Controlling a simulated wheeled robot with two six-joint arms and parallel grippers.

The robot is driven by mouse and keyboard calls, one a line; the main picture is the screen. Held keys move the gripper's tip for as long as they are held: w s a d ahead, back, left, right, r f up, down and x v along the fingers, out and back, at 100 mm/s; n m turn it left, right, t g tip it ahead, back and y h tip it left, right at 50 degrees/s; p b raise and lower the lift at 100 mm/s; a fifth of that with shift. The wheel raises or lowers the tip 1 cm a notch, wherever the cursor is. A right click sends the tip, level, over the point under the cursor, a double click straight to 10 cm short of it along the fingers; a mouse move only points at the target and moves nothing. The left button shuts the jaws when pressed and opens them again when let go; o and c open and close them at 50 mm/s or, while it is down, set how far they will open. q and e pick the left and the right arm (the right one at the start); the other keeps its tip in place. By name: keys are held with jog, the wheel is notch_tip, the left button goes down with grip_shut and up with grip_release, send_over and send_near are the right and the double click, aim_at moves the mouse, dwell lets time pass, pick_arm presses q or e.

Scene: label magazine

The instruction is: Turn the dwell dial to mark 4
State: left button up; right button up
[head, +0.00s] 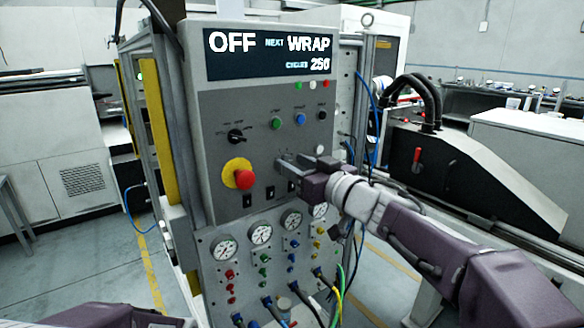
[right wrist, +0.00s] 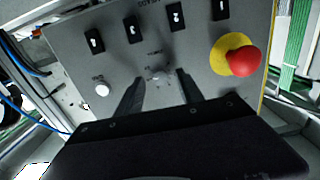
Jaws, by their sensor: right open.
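A grey control panel (head: 215,110) fills the middle of the head view. My right gripper (head: 280,161) is open in front of it, right of the red stop button. In the right wrist view, which sees the panel upside down, a small grey round dial (right wrist: 158,72) with faint marks around it lies just beyond and between the two open fingertips (right wrist: 161,88). I see no contact with it. Its lettering and pointer are too blurred to read. In the head view my gripper hides this spot. My left gripper is out of view.
The red stop button (head: 243,179) on its yellow base juts out left of my right gripper; it also shows in the right wrist view (right wrist: 240,60). A black selector (head: 236,135) sits above it. A white button (right wrist: 102,90) is beside the dial. Gauges (head: 261,234) and cables lie below.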

jog(key=shift+w+a+r, duration=0.1)
jog(key=shift+w+a, duration=0.15)
jog(key=shift+w, duration=0.05)
grip_shut()
